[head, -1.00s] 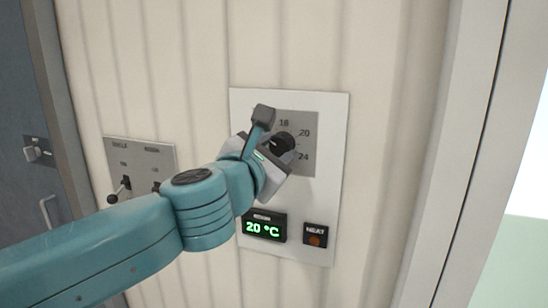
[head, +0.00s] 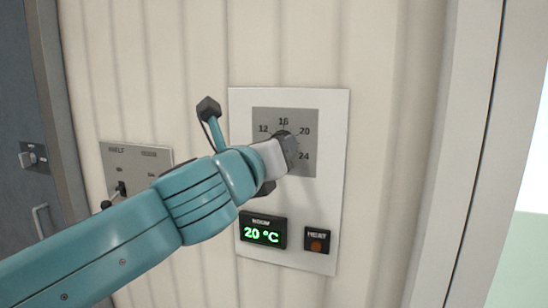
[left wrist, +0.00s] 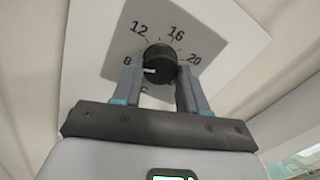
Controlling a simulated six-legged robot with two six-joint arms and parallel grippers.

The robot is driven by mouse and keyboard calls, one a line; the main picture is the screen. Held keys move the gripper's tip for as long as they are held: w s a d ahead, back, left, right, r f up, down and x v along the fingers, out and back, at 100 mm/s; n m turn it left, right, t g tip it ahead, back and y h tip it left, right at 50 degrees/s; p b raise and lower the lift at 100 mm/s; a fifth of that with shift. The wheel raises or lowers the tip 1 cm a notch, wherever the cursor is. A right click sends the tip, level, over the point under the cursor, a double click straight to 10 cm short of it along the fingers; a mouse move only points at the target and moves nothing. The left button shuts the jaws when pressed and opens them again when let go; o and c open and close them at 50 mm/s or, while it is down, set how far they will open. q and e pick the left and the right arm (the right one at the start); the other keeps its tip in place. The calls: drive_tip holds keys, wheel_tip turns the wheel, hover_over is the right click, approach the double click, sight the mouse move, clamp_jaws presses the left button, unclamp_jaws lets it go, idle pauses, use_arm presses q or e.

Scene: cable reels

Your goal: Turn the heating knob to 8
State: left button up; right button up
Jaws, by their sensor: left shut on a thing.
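The heating knob (left wrist: 160,58) is a round black dial on a grey plate (left wrist: 186,22) marked 8, 12, 16, 20 and more. My left gripper (left wrist: 158,72) is shut on the knob, one finger on each side. In the left wrist view the knob's white pointer mark (left wrist: 150,71) points left, close to the 8 and slightly below it. In the head view my left gripper (head: 286,152) covers most of the knob, and the 8 is hidden behind it. My right gripper is not in view.
The white panel (head: 331,190) also bears a green display (head: 262,234) reading 20 °C and a HEAT lamp (head: 317,241), dull orange. A lever switch plate (head: 151,158) is left of it, partly behind my arm. A blue door (head: 20,200) stands far left.

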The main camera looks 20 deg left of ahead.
use_arm(q)
drive_tip(key=shift+n+b, duration=0.45)
drive_tip(key=shift+n, duration=0.65)
drive_tip(key=o, duration=1.1)
drive_tip(key=shift+c, duration=0.2)
drive_tip(key=s+a+b, duration=0.1)
drive_tip(key=s+b, duration=0.1)
drive_tip(key=s, duration=1.4)
drive_tip(key=shift+s+f, duration=0.15)
drive_tip(key=shift+f, duration=0.05)
